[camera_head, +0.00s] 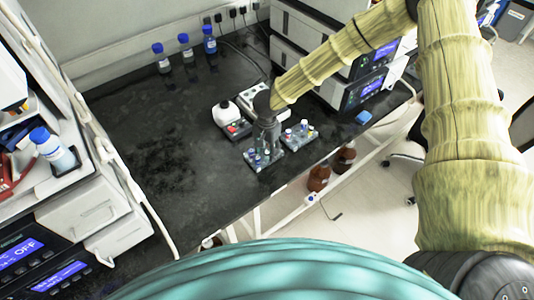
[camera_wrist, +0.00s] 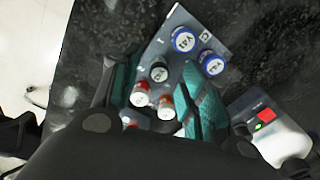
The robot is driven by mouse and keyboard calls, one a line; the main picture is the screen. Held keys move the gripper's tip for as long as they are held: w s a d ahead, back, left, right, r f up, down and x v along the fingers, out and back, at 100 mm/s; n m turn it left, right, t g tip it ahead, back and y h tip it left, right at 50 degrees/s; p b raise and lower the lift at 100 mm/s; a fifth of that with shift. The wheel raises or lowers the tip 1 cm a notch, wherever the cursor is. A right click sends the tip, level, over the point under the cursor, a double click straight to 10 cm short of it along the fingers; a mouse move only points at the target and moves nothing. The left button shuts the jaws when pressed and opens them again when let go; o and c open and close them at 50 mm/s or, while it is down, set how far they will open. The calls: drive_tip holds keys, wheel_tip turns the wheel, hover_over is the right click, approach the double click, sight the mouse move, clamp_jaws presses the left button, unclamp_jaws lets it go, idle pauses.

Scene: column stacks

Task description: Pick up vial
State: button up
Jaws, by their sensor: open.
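Several small vials stand in a grey rack (camera_head: 265,168) near the bench's front edge, and the same rack (camera_wrist: 177,20) shows in the wrist view. Two blue-capped vials (camera_wrist: 183,39) are at its far end. A dark-capped vial (camera_wrist: 159,72) and red-capped vials (camera_wrist: 140,93) (camera_wrist: 166,106) stand nearer. My gripper (camera_wrist: 160,88) is open above the rack, with its teal-padded fingers on either side of the dark-capped and red-capped vials. I cannot tell whether a finger touches any vial. The lower red-capped vials are partly hidden by my gripper.
A second vial rack (camera_head: 298,137) stands close on the right. Blue-capped bottles (camera_head: 185,48) stand at the back wall. The dark bench (camera_head: 165,140) is clear to the left.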

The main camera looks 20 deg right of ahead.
drive_tip(key=shift+s+f, duration=0.1)
drive_tip(key=shift+f, duration=0.5)
drive_tip(key=c, duration=0.9)
drive_tip(key=shift+r, duration=0.1)
drive_tip(key=shift+r+b, duration=0.35)
drive_tip(key=shift+r, duration=0.15)
drive_tip(key=shift+r+b, duration=0.45)
drive_tip(key=shift+r, duration=0.45)
drive_tip(key=s+a+b, duration=0.1)
drive_tip(key=s+a, duration=0.1)
drive_tip(key=s, duration=0.3)
drive_tip(key=s+a+r+b, duration=0.1)
drive_tip(key=s+b, duration=0.1)
drive_tip(key=s, duration=0.3)
drive_tip(key=s+a+r+b, duration=0.1)
drive_tip(key=s+a+b, duration=0.1)
drive_tip(key=s, duration=0.3)
drive_tip(key=shift+a, duration=0.35)
clamp_jaws()
